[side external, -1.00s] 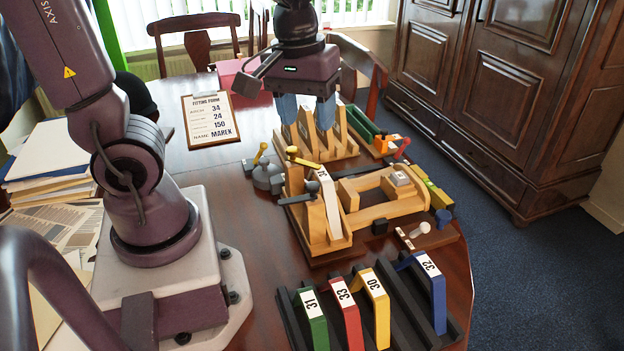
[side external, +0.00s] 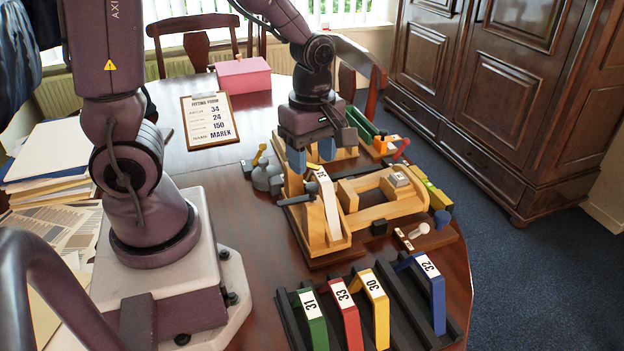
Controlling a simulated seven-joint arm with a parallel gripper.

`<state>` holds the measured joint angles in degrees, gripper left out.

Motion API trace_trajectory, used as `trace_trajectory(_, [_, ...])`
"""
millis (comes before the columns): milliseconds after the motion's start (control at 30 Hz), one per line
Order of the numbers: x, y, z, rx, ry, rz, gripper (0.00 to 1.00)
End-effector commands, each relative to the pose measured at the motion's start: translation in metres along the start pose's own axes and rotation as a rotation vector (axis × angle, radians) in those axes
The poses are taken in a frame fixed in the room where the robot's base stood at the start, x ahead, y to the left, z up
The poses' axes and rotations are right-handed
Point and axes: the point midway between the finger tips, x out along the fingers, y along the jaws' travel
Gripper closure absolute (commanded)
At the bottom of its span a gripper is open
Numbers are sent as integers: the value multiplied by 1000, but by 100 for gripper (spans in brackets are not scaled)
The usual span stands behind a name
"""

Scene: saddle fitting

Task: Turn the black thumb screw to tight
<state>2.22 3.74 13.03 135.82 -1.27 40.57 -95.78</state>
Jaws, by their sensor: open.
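A wooden fitting jig (side external: 385,205) stands on the table with an upright numbered wooden piece (side external: 328,200) at its left part. A small black knob (side external: 312,188), which looks like the black thumb screw, sits beside this piece. A dark lever (side external: 296,200) sticks out to the left below it. My gripper (side external: 311,165) points down, open, with its blue fingers low over the back left of the jig. A yellow handle (side external: 313,166) shows between or just behind the fingers; I cannot tell if they touch it. My gripper is slightly above and behind the black knob.
A black rack (side external: 395,305) with green, red, yellow and blue numbered pieces stands in front. A grey knobbed part (side external: 267,176) is left of the jig. A clipboard (side external: 208,119) and pink box (side external: 243,75) lie behind.

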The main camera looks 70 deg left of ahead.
Motion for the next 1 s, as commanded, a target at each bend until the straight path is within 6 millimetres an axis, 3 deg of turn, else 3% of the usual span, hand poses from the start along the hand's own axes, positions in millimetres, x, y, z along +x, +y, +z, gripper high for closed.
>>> trace_trajectory(100, [25,-1,-1,-2,2,-7,48])
trace_trajectory(300, [48,-1,0,0,1,-3,48])
trace_trajectory(700, [55,0,0,0,0,0,48])
trace_trajectory(767, [55,0,0,0,0,0,59])
trace_trajectory(900, [55,0,0,0,0,0,91])
trace_trajectory(933, [55,0,0,1,0,0,96])
trace_trajectory(1000, [55,0,0,1,0,0,96])
